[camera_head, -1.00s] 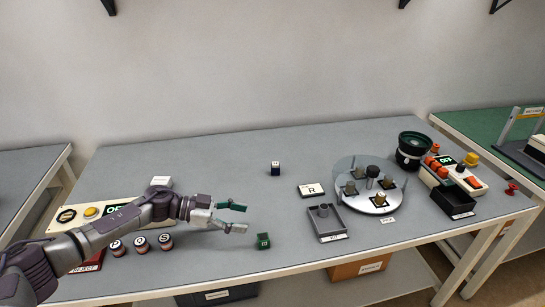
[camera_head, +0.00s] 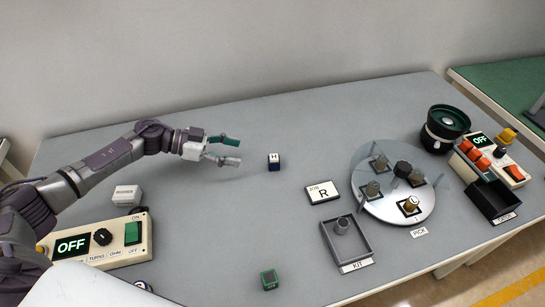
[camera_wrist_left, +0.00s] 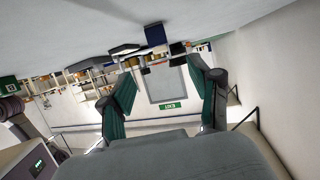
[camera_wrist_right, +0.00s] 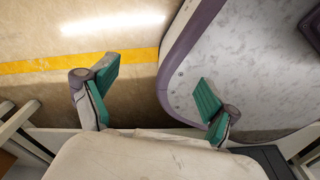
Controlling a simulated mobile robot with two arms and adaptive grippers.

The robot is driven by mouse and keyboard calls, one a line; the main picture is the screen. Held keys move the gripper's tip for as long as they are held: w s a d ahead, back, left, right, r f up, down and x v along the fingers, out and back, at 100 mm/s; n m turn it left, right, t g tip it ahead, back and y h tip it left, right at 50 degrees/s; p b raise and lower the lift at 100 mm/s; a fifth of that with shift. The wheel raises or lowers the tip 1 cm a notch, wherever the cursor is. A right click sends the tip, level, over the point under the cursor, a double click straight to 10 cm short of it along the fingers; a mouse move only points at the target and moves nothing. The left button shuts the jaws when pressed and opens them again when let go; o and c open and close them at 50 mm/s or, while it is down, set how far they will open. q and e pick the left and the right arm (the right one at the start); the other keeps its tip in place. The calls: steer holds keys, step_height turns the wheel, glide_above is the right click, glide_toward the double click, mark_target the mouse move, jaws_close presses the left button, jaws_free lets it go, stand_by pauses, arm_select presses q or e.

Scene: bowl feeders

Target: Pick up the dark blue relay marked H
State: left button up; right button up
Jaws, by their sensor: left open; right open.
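The dark blue relay with a white top marked H (camera_head: 274,165) stands on the grey table in the head view. My left gripper (camera_head: 239,151) is open and empty, its green-padded fingers pointing right toward the relay from a short gap to its left. In the left wrist view a dark blue block (camera_wrist_left: 155,35), which looks like the relay, is beyond and between the open fingers (camera_wrist_left: 163,88), at the upper middle. My right gripper (camera_wrist_right: 157,75) shows only in its own wrist view, open and empty, with the floor and part of my base behind.
A green block (camera_head: 269,279) stands near the front edge. To the right are a card marked R (camera_head: 323,192), a grey kit tray (camera_head: 363,262), a round disc with several parts (camera_head: 385,210) and a bowl feeder (camera_head: 443,128). A control box (camera_head: 100,242) is at lower left. Behind the relay is clear.

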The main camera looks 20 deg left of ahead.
mark_target(273, 156)
arm_select(q)
steer(key=x, duration=0.5)
steer(key=shift+w+d, duration=0.1)
steer(key=x, duration=0.1)
steer(key=p+x, duration=0.1)
steer(key=x, duration=0.2)
steer(key=shift+w+d+r, duration=0.1)
steer(key=shift+d+r, duration=0.1)
steer(key=shift+d, duration=0.3)
steer(key=shift+w+d+f, duration=0.1)
steer(key=shift+d, duration=0.1)
jaws_close()
